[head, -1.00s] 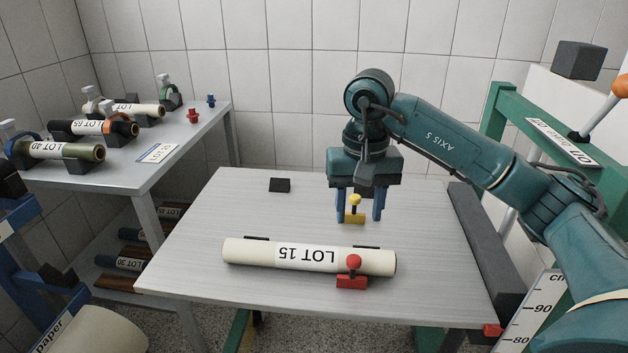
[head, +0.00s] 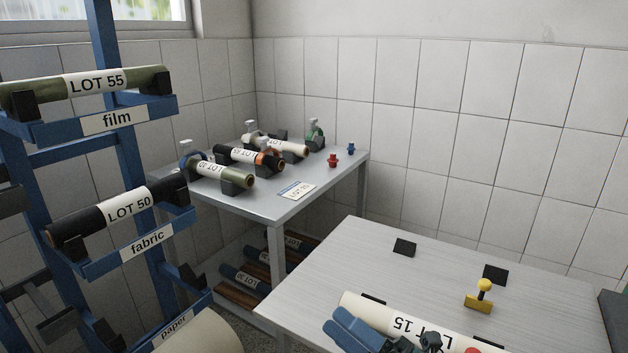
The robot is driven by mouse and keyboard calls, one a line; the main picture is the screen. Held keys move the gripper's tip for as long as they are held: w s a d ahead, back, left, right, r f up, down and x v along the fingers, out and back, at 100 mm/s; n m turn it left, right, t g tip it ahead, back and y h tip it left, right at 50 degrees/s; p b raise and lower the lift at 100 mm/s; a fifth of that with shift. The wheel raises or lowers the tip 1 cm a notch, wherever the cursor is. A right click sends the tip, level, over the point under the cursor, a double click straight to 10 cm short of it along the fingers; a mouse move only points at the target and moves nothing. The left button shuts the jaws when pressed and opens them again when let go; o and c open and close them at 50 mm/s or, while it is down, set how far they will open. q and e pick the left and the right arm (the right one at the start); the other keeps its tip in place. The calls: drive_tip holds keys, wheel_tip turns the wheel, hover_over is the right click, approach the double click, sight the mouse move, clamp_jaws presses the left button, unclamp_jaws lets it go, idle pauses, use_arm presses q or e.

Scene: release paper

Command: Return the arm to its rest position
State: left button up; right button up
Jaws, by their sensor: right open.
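A yellow-handled stamp-like piece (head: 480,297) stands upright on the table, apart from the gripper. My left gripper is not in view.
Black blocks (head: 404,247) (head: 495,274) sit towards the table's back. A red knob (head: 473,350) is cut off at the bottom edge. A blue rack (head: 120,150) with labelled rolls stands at left. A side table (head: 285,210) with rolls is behind.

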drive_tip(key=s+d+f+m+t+h, duration=0.1)
drive_tip(key=d+f+m+h, duration=0.3)
drive_tip(key=m, duration=0.3)
drive_tip(key=s+d+f+m+t+h+p, duration=0.1)
drive_tip(key=f+m+h, duration=0.45)
drive_tip(key=m, duration=0.25)
drive_tip(key=s+d+f+m+t+h, duration=0.1)
drive_tip(key=d+f+m+h, duration=0.25)
drive_tip(key=f+m, duration=0.3)
drive_tip(key=s+d+f+m+g+h, duration=0.1)
drive_tip(key=s+f+m+g+h, duration=0.1)
drive_tip(key=s+f+m+g, duration=0.3)
drive_tip(key=s+f+m, duration=0.2)
drive_tip(key=s+f, duration=0.1)
drive_tip(key=shift+s+d+f, duration=0.15)
drive_tip(key=shift+s+f, duration=0.05)
drive_tip(key=shift+s, duration=0.05)
drive_tip(key=shift+m, duration=0.25)
drive_tip(key=shift+c, duration=1.1)
drive_tip(key=shift+s+d+h, duration=0.1)
drive_tip(key=shift+d+h, duration=0.05)
drive_tip(key=shift+h, duration=0.15)
